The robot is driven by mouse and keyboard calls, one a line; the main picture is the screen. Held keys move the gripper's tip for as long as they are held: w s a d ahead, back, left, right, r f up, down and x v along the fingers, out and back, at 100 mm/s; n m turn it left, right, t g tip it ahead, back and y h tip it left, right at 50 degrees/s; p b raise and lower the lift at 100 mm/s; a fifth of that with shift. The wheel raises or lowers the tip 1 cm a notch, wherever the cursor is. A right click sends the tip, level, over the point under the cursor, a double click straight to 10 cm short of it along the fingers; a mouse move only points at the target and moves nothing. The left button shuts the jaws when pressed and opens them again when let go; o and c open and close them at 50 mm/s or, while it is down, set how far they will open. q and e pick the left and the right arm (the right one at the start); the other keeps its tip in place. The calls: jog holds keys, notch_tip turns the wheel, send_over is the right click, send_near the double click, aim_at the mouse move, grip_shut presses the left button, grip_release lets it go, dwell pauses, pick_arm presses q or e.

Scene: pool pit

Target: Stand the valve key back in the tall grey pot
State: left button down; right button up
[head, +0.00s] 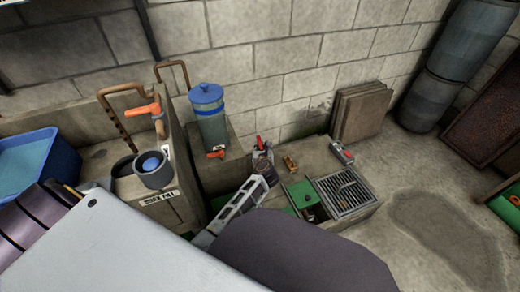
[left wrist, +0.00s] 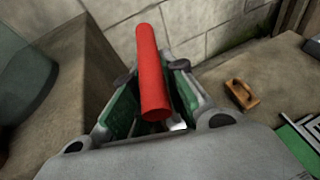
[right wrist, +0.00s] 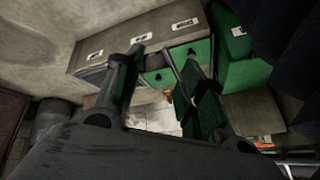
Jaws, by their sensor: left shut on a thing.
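My left gripper (head: 262,157) is in the middle of the head view, above the concrete bench. It is shut on the valve key (left wrist: 152,75), whose thick red bar shows between the fingers in the left wrist view. The key's red end (head: 259,142) also shows in the head view; its lower part is hidden. A round grey pot (head: 153,178) with something blue inside stands left of the gripper, apart from it. I cannot tell how tall it is. My right gripper (right wrist: 157,80) is open and empty in its wrist view.
A blue-lidded container (head: 211,118) with an orange tap stands left of the gripper. An orange-handled pipe (head: 141,111) and a blue tub (head: 38,165) are farther left. A small orange-brown block (head: 290,162) and a grate (head: 345,193) lie to the right. Bare floor is at right.

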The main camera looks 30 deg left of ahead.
pick_arm(q)
notch_tip(320, 180, down, 3)
jog(key=shift+f+b, duration=0.1)
jog(key=shift+b, duration=1)
jog(key=shift+f+b, duration=0.75)
jog(key=shift+f, duration=0.3)
pick_arm(e)
notch_tip(320, 180, down, 6)
jog(key=a+t+y, duration=0.1)
jog(key=shift+w+m, duration=0.15)
jog(key=shift+m, duration=0.15)
jog(key=shift+a+r, duration=0.1)
